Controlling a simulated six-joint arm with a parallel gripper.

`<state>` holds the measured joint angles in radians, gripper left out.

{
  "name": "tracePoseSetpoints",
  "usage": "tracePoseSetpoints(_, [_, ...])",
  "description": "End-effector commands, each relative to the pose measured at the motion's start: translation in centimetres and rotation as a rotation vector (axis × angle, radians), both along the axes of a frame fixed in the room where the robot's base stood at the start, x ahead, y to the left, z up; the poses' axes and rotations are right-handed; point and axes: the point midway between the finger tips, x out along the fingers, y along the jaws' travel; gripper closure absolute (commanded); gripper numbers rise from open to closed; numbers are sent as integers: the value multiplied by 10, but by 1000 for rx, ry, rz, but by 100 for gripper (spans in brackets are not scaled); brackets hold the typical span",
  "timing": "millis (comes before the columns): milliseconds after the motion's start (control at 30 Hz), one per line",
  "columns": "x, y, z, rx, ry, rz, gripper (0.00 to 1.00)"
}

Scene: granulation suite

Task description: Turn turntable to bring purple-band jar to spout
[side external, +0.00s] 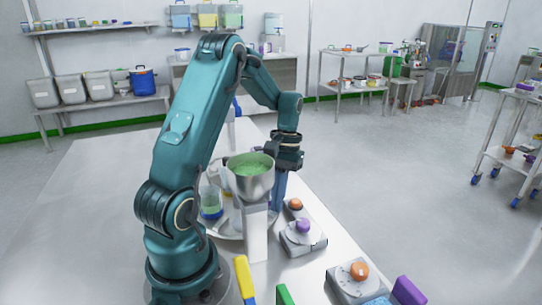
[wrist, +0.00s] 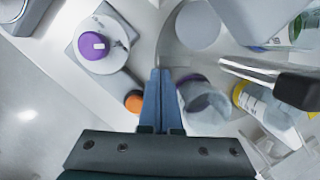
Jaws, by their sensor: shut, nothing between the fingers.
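My gripper (side external: 278,208) points down behind the steel hopper of green granules (side external: 250,172), over the right side of the round turntable (side external: 226,231). Its blue fingers (wrist: 160,75) are together and empty. A yellow-band jar (wrist: 252,100) is further right. A blue-band jar (side external: 211,205) stands on the turntable's left. The hopper and its post hide part of the turntable; I cannot clearly see the spout.
A grey box with a purple knob (side external: 303,226) and a small orange knob (side external: 296,203) are close right of the gripper. Another box with an orange knob (side external: 359,271) is nearer. A black handle (wrist: 299,90) on a metal rod reaches in from the right. The left tabletop (side external: 95,215) is clear.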

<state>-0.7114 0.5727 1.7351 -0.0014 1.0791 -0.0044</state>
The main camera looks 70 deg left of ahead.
Motion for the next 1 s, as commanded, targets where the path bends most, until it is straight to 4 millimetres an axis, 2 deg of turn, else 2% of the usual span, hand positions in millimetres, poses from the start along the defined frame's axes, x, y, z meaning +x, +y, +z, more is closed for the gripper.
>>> tracePoseSetpoints(433, [30, 29, 0, 1, -2, -1, 100])
tracePoseSetpoints(500, [33, 32, 19, 6, -8, -1, 100])
tracePoseSetpoints(700, [38, 38, 54, 5, -5, 0, 100])
tracePoseSetpoints(1000, [44, 43, 86, 2, -2, 0, 100])
